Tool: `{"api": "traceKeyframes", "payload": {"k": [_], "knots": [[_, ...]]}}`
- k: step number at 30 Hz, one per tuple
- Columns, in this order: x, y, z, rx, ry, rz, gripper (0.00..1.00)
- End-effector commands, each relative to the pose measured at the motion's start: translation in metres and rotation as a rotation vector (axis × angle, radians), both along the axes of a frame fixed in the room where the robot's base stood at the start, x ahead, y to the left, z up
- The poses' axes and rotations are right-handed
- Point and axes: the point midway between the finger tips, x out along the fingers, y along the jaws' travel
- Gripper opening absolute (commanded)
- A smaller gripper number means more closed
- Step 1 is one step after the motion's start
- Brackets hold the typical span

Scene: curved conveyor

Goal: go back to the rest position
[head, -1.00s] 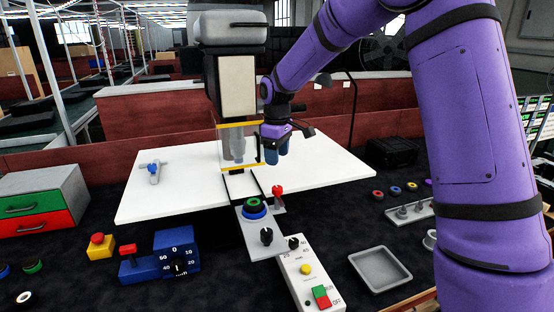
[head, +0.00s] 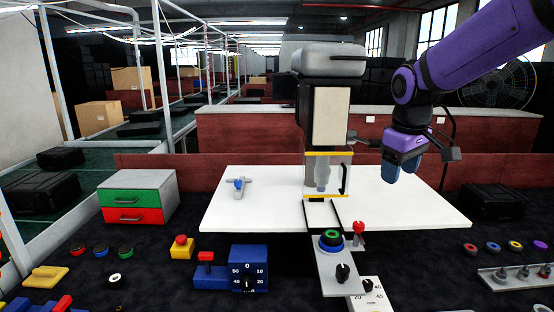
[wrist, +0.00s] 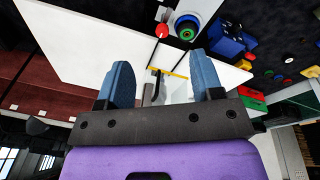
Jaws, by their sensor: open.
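My gripper (head: 402,166) is in the air at the right in the head view, above and behind the right part of the white table board. Its blue fingers point down. In the wrist view my gripper (wrist: 165,85) shows two blue fingers spread wide with nothing between them. The white board (head: 262,212) with the machine (head: 328,110) standing on it lies below and to the left of my gripper, apart from it.
A panel with a green-ringed button (head: 331,238) and a red-topped lever (head: 358,228) stands before the machine. A drawer box (head: 138,196) is at left, a blue dial box (head: 248,268) in front. A black case (head: 492,201) lies right. Air around my gripper is clear.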

Motion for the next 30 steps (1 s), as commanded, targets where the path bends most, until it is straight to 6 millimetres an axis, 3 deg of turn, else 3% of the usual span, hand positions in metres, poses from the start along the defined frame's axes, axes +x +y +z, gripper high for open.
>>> {"api": "traceKeyframes", "payload": {"k": [3, 9, 21, 25, 30], "knots": [[-0.037, -0.007, 0.02, 0.008, -0.049, -0.07, 0.6], [-0.097, -0.017, 0.039, 0.038, -0.121, -0.189, 0.6], [-0.211, -0.033, 0.042, 0.144, -0.258, -0.411, 0.6], [-0.235, -0.036, 0.036, 0.177, -0.286, -0.462, 0.6], [-0.25, -0.038, 0.031, 0.201, -0.303, -0.496, 0.6]]}}
